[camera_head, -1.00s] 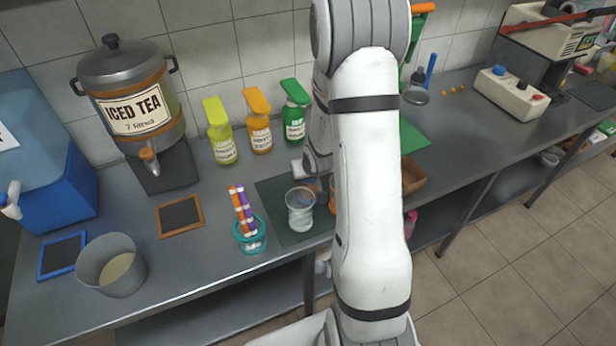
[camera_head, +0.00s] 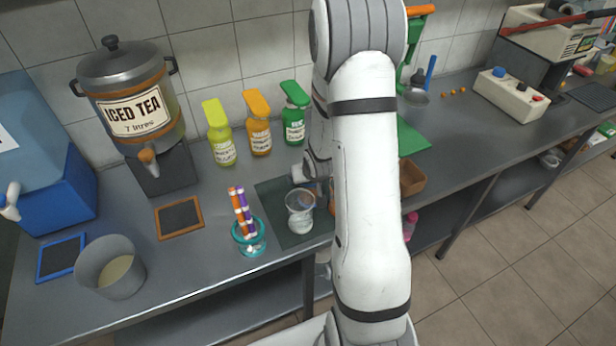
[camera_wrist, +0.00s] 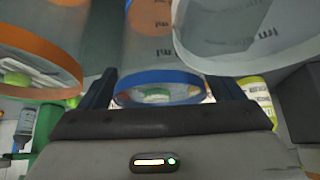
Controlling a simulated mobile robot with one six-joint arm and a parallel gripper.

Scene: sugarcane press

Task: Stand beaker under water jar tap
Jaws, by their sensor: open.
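In the wrist view my gripper (camera_wrist: 163,80) is open, with one finger on each side of a clear blue-rimmed beaker (camera_wrist: 160,76). I cannot tell whether the fingers touch it. An orange-rimmed beaker (camera_wrist: 35,62) is to the left, and a pale-rimmed beaker (camera_wrist: 250,35) is to the right. In the head view a clear beaker (camera_head: 300,212) stands on the dark mat (camera_head: 275,198), and my gripper is mostly hidden behind my arm. The blue water jar (camera_head: 45,165) stands at the far left, its tap (camera_head: 10,203) at the picture edge. A blue-framed pad (camera_head: 61,257) lies in front of it.
The iced tea urn (camera_head: 133,105) and several bottles (camera_head: 260,128) line the wall. A brown box (camera_head: 412,178) lies right of my arm.

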